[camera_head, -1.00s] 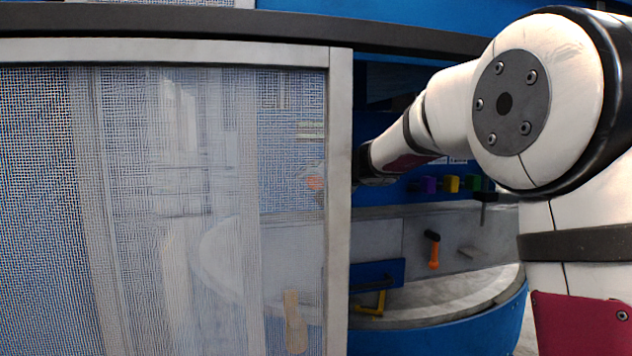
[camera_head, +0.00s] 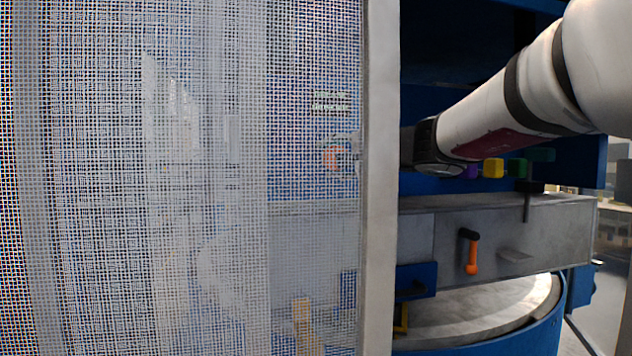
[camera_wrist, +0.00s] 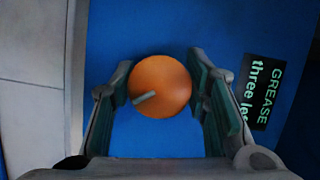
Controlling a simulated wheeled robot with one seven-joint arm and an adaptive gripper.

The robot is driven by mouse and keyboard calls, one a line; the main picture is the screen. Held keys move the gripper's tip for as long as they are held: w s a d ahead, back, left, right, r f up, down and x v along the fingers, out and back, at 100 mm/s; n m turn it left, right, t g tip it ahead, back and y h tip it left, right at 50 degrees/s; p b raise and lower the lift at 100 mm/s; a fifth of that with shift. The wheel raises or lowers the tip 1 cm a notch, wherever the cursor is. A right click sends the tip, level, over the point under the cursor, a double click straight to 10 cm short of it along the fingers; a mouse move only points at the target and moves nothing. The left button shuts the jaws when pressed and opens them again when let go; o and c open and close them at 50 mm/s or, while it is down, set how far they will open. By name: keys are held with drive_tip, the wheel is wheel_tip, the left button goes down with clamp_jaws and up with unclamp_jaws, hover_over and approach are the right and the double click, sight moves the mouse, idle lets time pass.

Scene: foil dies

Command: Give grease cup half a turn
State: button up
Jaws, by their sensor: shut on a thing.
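The grease cup (camera_wrist: 168,75) shows in the wrist view as a round orange cap with a short grey mark at its lower left, on a blue panel. My gripper (camera_wrist: 160,88) has one finger on each side of the cap and is shut on it. A black label (camera_wrist: 262,92) to the right reads "GREASE" and "three le", its end cut off. In the head view, the cup is a faint orange patch (camera_head: 333,158) behind the mesh, and my gripper is mostly hidden there.
A mesh guard (camera_head: 200,250) with a grey upright frame (camera_head: 381,200) covers the left of the head view. Right of it are an orange-handled lever (camera_head: 471,256), a yellow block (camera_head: 493,168) and a round grey table (camera_head: 480,315). A pale wall (camera_wrist: 35,70) stands left in the wrist view.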

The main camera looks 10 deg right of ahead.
drive_tip(key=m+b, duration=0.2)
drive_tip(key=b, duration=0.1)
drive_tip(key=m+t+b, duration=0.1)
drive_tip(key=m+b, duration=0.1)
drive_tip(key=b, duration=0.1)
drive_tip(key=shift+w+f, duration=0.2)
drive_tip(key=shift+f, duration=0.15)
drive_tip(key=m+b, duration=0.1)
drive_tip(key=b, duration=0.1)
drive_tip(key=m+t+b, duration=0.1)
drive_tip(key=shift+s+d+r+m+b, duration=0.1)
drive_tip(key=shift+r+m+b, duration=0.1)
drive_tip(key=shift+m+b, duration=0.15)
drive_tip(key=shift+t, duration=0.3)
drive_tip(key=o, duration=1.1)
drive_tip(key=shift+r, duration=0.1)
drive_tip(key=shift+o, duration=0.2)
drive_tip(key=shift+s, duration=0.1)
drive_tip(key=v, duration=1.2)
